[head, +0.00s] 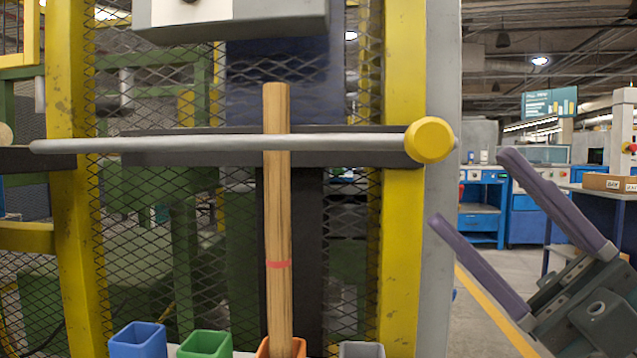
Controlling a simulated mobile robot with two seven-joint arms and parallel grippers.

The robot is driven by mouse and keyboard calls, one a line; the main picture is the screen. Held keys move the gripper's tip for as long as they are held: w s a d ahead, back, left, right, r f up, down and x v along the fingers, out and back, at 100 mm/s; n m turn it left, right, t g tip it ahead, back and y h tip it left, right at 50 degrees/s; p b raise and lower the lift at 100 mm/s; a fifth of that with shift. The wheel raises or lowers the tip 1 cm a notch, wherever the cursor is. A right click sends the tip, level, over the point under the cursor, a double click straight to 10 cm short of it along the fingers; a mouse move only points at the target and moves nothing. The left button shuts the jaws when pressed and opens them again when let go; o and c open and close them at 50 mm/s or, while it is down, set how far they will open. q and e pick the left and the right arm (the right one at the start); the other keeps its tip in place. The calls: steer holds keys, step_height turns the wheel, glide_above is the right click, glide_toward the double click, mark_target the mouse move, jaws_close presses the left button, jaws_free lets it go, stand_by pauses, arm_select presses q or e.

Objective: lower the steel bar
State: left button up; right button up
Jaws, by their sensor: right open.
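The steel bar (200,143) lies about level across the front of a mesh guard, between two yellow posts. A round yellow knob (430,140) sits near its right end. My left gripper is not in view.
Blue (138,342), green (206,345), orange (281,348) and grey (361,350) square cups stand along the bottom; the stick stands in the orange one. A grey box (290,22) hangs above the bar. Blue workbenches (483,205) stand far back right.

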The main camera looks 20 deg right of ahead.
steer(key=b+v, duration=0.1)
steer(key=v, duration=0.4)
steer(key=shift+s+d+f, duration=0.1)
steer(key=shift+f, duration=0.1)
stand_by(0.3)
